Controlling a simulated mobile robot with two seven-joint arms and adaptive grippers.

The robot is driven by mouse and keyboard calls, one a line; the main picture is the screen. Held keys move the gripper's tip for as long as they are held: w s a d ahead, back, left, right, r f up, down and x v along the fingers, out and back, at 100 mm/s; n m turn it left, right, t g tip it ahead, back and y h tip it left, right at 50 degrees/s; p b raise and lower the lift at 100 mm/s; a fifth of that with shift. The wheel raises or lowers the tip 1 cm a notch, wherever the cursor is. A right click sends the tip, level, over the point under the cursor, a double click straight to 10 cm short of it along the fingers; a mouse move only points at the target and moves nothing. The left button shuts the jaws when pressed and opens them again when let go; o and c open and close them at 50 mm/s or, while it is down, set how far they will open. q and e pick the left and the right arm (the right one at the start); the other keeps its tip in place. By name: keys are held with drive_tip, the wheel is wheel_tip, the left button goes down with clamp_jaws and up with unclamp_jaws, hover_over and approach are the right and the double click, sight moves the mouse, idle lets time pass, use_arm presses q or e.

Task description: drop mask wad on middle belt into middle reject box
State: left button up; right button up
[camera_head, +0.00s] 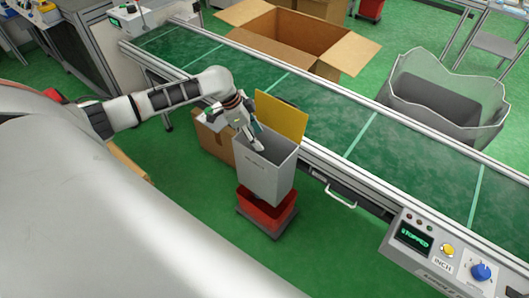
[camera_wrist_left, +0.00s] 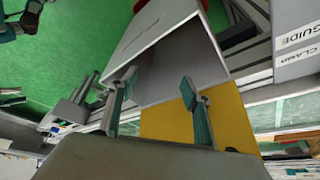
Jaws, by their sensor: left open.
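A grey reject box (camera_head: 266,176) with a yellow back panel (camera_head: 281,115) hangs at the near side of the green belt (camera_head: 335,118). My left gripper (camera_head: 257,138) is over the mouth of this box, its fingers pointing down toward the opening. In the left wrist view, the gripper (camera_wrist_left: 158,86) has its two teal-padded fingers apart with nothing between them. The open box (camera_wrist_left: 165,60) and its yellow panel (camera_wrist_left: 205,118) are in front of the fingers. No mask wad shows in either view; the inside of the box is partly hidden. My right gripper is not in view.
A red bin (camera_head: 267,212) stands on the floor under the box. A cardboard carton (camera_head: 213,140) is beside it. Beyond the belt are an open cardboard box (camera_head: 345,52) and a grey lined bin (camera_head: 440,105). A control panel (camera_head: 440,248) reads STOPPED.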

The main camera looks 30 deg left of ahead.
use_arm(q)
drive_tip(key=v, duration=1.1)
drive_tip(key=shift+r, duration=0.25)
